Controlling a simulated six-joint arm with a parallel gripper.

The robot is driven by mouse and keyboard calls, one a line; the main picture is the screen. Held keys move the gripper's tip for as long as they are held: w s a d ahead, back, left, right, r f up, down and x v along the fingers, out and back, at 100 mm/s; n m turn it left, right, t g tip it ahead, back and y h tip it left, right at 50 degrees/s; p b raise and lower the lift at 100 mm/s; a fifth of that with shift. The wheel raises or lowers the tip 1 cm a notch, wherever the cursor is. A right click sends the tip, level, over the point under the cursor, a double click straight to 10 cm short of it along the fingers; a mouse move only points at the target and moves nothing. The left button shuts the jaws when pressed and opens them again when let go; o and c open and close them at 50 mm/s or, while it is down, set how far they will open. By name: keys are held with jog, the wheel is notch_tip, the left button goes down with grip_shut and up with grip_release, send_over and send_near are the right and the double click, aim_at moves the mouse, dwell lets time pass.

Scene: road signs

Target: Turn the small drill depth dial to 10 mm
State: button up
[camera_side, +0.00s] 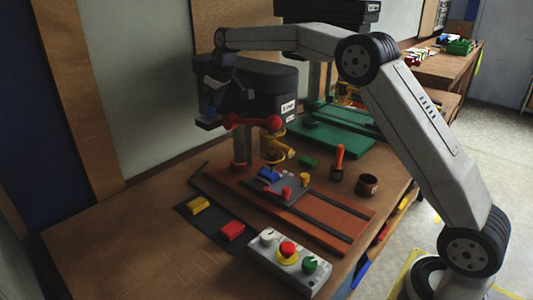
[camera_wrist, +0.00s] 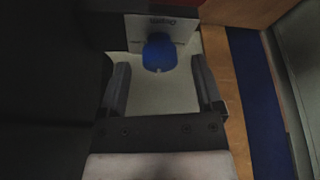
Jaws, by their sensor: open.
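The small drill depth dial (camera_wrist: 160,53) is a round blue knob in the wrist view, on a pale plate with dark lettering (camera_wrist: 160,22) that is too small to read. A small light mark sits at the dial's lower edge in the picture. My gripper (camera_wrist: 160,64) is open, with one finger left and one right of the dial, both apart from it. In the side view my gripper (camera_side: 212,103) is at the left side of the dark drill head (camera_side: 270,82). I cannot clearly make out the dial there.
A red lever (camera_side: 252,121) sticks out below the drill head. The brown drill base (camera_side: 325,215) bears a grey vise. A control box (camera_side: 288,265) with knobs and a red button stands in front. Red and yellow blocks lie nearby. The table's left part is clear.

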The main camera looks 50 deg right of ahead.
jog(key=shift+w+a+f, duration=0.1)
jog(key=shift+w+f, duration=0.1)
jog(key=shift+f, duration=0.3)
grip_shut()
jog(key=shift+m, duration=0.4)
jog(key=shift+m+h, duration=0.6)
jog(key=shift+m, duration=0.5)
grip_release()
